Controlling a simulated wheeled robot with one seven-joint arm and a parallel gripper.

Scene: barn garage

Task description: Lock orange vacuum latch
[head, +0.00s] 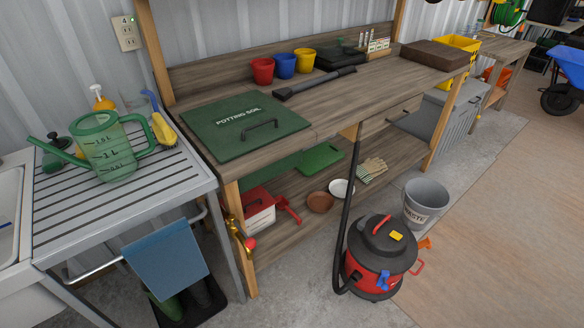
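A red and black canister vacuum (373,272) stands upright on the floor in front of the workbench. It has a black lid with a red handle and a yellow part (396,236) on top. A small orange piece, which looks like the orange latch (425,243), sticks out at the vacuum's upper right. It appears angled outward, but whether it touches the body is too small to tell. A red loop-shaped latch (417,267) sticks out just below it. A black hose (347,200) runs up from the vacuum to the bench. My gripper is not in view.
A grey waste bucket (425,203) stands close behind the vacuum at the right. The wooden workbench (330,108) rises behind, with a lower shelf. A slatted metal table (120,195) is at the left. The floor (500,230) at the right is clear.

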